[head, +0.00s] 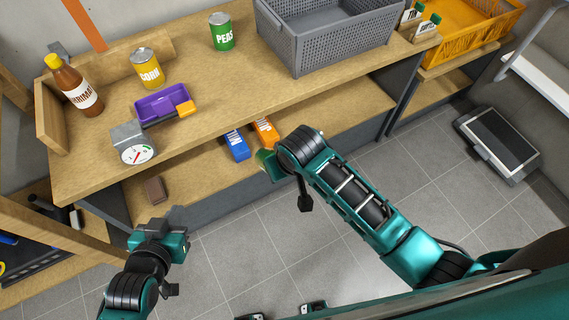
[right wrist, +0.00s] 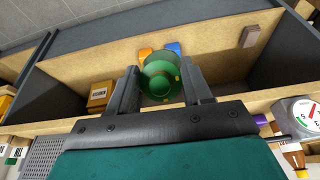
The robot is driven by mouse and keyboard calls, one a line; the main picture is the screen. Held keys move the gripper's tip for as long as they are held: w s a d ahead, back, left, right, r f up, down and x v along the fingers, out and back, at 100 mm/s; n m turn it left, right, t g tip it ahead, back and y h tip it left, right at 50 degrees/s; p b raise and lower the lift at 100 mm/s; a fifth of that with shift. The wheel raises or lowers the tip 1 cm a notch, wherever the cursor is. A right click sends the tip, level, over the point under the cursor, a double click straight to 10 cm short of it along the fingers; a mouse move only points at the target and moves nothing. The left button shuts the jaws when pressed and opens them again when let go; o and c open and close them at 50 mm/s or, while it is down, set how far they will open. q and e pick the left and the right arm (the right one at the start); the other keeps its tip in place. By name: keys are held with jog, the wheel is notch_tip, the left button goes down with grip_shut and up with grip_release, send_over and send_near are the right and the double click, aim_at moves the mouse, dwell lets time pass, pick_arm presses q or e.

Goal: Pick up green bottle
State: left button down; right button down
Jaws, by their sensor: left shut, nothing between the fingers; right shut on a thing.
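The green bottle (right wrist: 161,80) shows from its round end in the right wrist view, between the two dark fingers of my right gripper (right wrist: 161,92). The fingers are shut on it. In the head view my right gripper (head: 268,165) is in front of the bench's lower shelf, largely hidden behind its own wrist, with only a bit of green showing there. The bottle is held clear of the shelf boards as far as I can see. My left gripper (head: 165,240) is shut and empty at the lower left, in front of the bench.
On the bench top (head: 200,95) are a brown bottle (head: 75,88), a corn can (head: 146,68), a peas can (head: 222,32), a scale (head: 138,150) with a purple tray (head: 163,103), and a grey crate (head: 328,52). Blue (head: 236,145) and orange (head: 266,132) boxes lie on the lower shelf. Tiled floor is clear.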

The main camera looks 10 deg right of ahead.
jog(key=g, duration=0.1)
jog(key=g+h, duration=0.1)
jog(key=g, duration=0.1)
jog(key=shift+w+a+r, duration=0.1)
jog(key=shift+w+r, duration=0.05)
jog(key=g, duration=0.2)
jog(key=g+h, duration=0.1)
jog(key=g, duration=0.1)
jog(key=shift+g+h, duration=0.3)
jog(key=shift+g, duration=0.1)
